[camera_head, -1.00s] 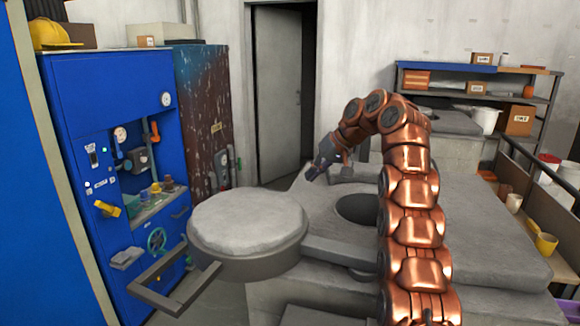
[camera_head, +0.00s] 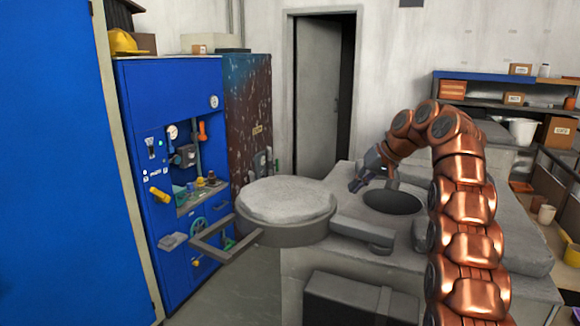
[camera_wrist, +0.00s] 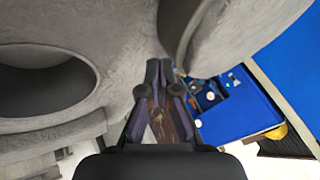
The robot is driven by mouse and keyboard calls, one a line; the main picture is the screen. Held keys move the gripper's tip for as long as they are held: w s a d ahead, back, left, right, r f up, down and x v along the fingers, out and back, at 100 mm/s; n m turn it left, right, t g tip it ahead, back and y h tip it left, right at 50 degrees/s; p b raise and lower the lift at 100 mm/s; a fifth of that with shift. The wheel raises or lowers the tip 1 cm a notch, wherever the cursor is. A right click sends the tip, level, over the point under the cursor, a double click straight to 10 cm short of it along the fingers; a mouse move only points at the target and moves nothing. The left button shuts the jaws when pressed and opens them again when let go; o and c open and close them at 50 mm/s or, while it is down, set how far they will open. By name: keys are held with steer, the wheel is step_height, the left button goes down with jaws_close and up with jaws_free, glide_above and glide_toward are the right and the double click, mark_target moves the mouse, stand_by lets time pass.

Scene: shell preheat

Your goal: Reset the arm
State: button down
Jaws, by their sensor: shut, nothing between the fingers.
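My copper, many-jointed arm (camera_head: 467,215) rises at the right of the head view and bends over to the left at its top. My gripper (camera_head: 357,186) hangs off its end, above the grey furnace block near the round opening (camera_head: 392,202). In the wrist view my gripper (camera_wrist: 160,78) is shut with nothing between its fingers. The opening (camera_wrist: 40,82) shows at the left there. A round grey lid (camera_head: 287,200) with a handle frame stands swung out to the left of the opening.
A blue control cabinet (camera_head: 170,80) with valves and a yellow handle stands at the left, a rusty cabinet (camera_head: 247,110) beside it. A doorway (camera_head: 318,90) is behind. Shelves with boxes (camera_head: 515,70) stand at the back right. Floor shows below the lid.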

steer(key=s+a+f+m+g+h+b, duration=0.1)
steer(key=s+a+f+g, duration=0.15)
steer(key=s, duration=1.15)
steer(key=s+a+f+m+g+h, duration=0.1)
steer(key=s+a+f, duration=0.15)
steer(key=s, duration=1.05)
steer(key=s+d+f+h, duration=0.1)
steer(key=s+f, duration=0.4)
steer(key=s, duration=0.4)
steer(key=s+d+f+g+h, duration=0.1)
steer(key=s+f, duration=0.3)
steer(key=s, duration=0.6)
steer(key=s+d+f+g+h, duration=0.1)
steer(key=s+d+f, duration=0.2)
steer(key=s, duration=0.7)
step_height(320, 180, down, 3)
steer(key=shift+r+h+b, duration=0.2)
steer(key=shift+h+b, duration=0.2)
